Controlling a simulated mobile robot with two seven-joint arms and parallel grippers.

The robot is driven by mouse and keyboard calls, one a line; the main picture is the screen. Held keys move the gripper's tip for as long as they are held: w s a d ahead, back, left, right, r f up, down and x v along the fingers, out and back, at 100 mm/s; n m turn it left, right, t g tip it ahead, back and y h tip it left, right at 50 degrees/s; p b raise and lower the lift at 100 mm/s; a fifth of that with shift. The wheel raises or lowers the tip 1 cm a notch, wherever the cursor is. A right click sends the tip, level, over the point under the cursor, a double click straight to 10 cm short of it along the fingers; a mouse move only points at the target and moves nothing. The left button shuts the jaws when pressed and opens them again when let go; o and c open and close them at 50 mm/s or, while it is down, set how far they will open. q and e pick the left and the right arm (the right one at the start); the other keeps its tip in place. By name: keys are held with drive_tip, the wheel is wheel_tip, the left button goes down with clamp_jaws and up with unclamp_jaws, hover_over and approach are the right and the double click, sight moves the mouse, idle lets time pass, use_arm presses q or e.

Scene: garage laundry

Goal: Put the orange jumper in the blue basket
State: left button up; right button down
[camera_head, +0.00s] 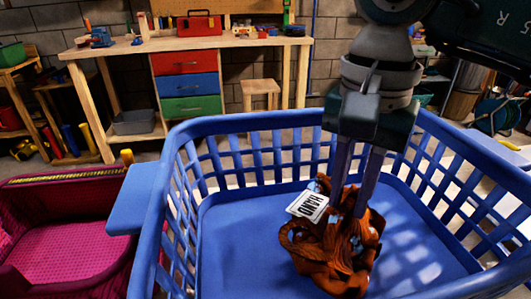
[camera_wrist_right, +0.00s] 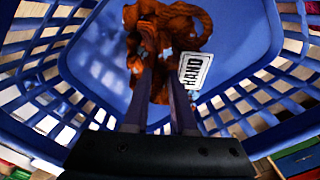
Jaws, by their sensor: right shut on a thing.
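The orange jumper (camera_head: 338,250) is a crumpled bundle with a white tag reading "HAND" (camera_head: 308,206). It is inside the blue basket (camera_head: 262,124), low between its walls; whether it touches the basket floor I cannot tell. My right gripper (camera_head: 352,205) reaches down into the basket and is shut on the jumper. In the right wrist view, the jumper (camera_wrist_right: 165,35) is at the fingertips (camera_wrist_right: 160,72), with the basket's slatted walls (camera_wrist_right: 255,95) around it. My left gripper is in neither view.
A magenta bag or carrier (camera_head: 70,225) stands left of the basket. Behind is a wooden workbench (camera_head: 130,48) with a red toolbox (camera_head: 199,24) and coloured drawers (camera_head: 188,84). A small wooden stool (camera_head: 260,88) stands beside the drawers. The basket floor around the jumper is bare.

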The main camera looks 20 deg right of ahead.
drive_tip(key=shift+f, duration=1.2)
drive_tip(key=shift+f, duration=0.1)
drive_tip(key=c, duration=0.7)
unclamp_jaws()
wheel_tip(320, 180, up, 12)
drive_tip(key=shift+r, duration=0.15)
